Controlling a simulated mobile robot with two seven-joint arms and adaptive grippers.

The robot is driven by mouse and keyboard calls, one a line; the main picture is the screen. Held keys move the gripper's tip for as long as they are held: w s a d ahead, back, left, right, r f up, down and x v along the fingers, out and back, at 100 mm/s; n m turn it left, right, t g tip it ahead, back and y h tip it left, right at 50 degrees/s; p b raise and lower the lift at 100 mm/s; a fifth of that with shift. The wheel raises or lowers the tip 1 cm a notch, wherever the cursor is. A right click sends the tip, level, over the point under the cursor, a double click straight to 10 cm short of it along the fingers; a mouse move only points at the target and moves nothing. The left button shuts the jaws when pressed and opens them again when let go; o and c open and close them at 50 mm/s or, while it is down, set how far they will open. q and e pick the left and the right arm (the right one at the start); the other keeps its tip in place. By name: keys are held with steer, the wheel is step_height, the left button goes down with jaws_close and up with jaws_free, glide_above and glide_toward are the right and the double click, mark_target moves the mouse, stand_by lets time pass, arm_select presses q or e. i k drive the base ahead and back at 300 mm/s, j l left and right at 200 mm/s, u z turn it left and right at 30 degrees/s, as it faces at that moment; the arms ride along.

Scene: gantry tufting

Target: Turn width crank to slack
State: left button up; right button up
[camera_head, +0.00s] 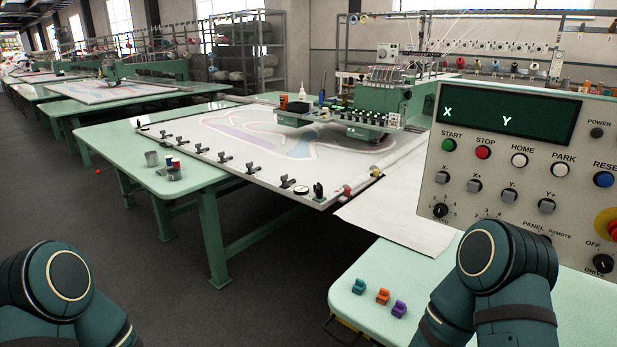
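A light framed panel (225,158) with a faint coloured pattern lies on the green gantry table (150,173). Several black clamps, such as one at the front edge (285,181), line its near side. A small round gauge (301,190) and a dark upright knob or handle (318,191) sit at its near right corner. The knob may be the width crank, but it is too small to tell, and its setting cannot be read. Both my arms show only as dark green links at the bottom. Neither gripper is in view.
A control panel (470,185) with buttons and a dark display stands close on the right. Below it, a pale green table (365,310) carries teal, orange and purple clips (383,296). White cloth (400,215) hangs between the tables.

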mark_target(318, 189)
steer(key=i+j, duration=0.3)
steer(key=i, duration=0.25)
steer(key=i+j, duration=0.35)
steer(key=i, duration=0.2)
steer(key=i+j, duration=0.3)
steer(key=i, duration=0.3)
steer(key=i+j, duration=0.35)
steer(key=i, duration=0.2)
steer(key=l+z, duration=0.05)
